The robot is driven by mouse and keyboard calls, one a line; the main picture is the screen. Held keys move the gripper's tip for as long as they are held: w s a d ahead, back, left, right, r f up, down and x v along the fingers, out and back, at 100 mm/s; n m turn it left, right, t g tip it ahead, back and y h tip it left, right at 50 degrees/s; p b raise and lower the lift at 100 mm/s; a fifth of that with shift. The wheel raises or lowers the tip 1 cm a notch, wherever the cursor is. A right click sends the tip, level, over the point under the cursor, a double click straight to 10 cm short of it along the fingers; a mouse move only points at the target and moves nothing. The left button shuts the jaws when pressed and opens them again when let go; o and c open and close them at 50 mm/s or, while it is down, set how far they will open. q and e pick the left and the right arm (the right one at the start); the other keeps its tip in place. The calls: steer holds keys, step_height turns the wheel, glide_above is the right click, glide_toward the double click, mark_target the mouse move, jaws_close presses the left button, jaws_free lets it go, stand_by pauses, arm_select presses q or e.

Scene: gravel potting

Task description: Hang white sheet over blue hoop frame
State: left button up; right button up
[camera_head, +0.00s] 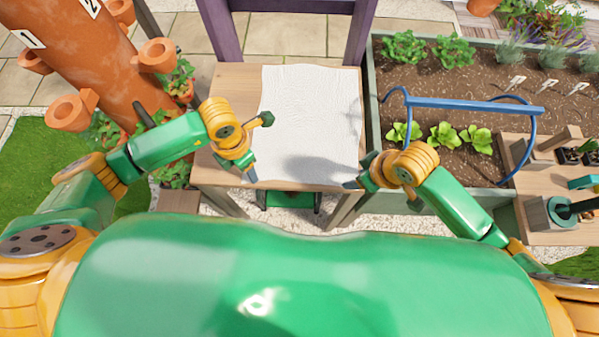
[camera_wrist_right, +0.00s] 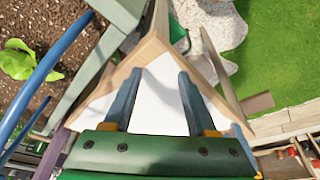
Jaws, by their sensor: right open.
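The white sheet (camera_head: 310,110) lies flat on the wooden table (camera_head: 235,85), covering its middle and right. It also shows beyond the fingers in the right wrist view (camera_wrist_right: 158,105). The blue hoop frame (camera_head: 475,105) stands over the planter bed to the right, with a straight top bar and curved hoops at its ends; blue tubes also show at the left of the wrist view (camera_wrist_right: 45,75). My left gripper (camera_head: 260,147) is open and empty above the sheet's left edge. My right gripper (camera_head: 356,172) is open and empty by the sheet's near right corner; its fingers are apart in the wrist view (camera_wrist_right: 159,73).
The planter bed (camera_head: 371,110) has a raised grey-green rim and holds several leafy plants. A terracotta planter tower (camera_head: 90,50) stands at the left. Purple posts (camera_head: 218,25) rise behind the table. A wooden bench (camera_head: 530,210) with pots and tools is at the right.

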arm_select(q)
steer(key=shift+w+f, duration=0.2)
steer(key=shift+f, duration=0.15)
arm_select(e)
steer(key=shift+w+d+f, duration=0.1)
steer(key=shift+w+f, duration=0.1)
steer(key=shift+f, duration=0.15)
arm_select(q)
steer(key=shift+s+f, duration=0.1)
steer(key=shift+f, duration=0.05)
arm_select(e)
steer(key=shift+s+f, duration=0.1)
steer(key=shift+f, duration=0.05)
arm_select(q)
steer(key=shift+s, duration=0.1)
steer(key=shift+c, duration=1.1)
arm_select(e)
steer(key=shift+s, duration=0.1)
steer(key=shift+c, duration=1.1)
arm_select(q)
jaws_close()
arm_select(e)
jaws_close()
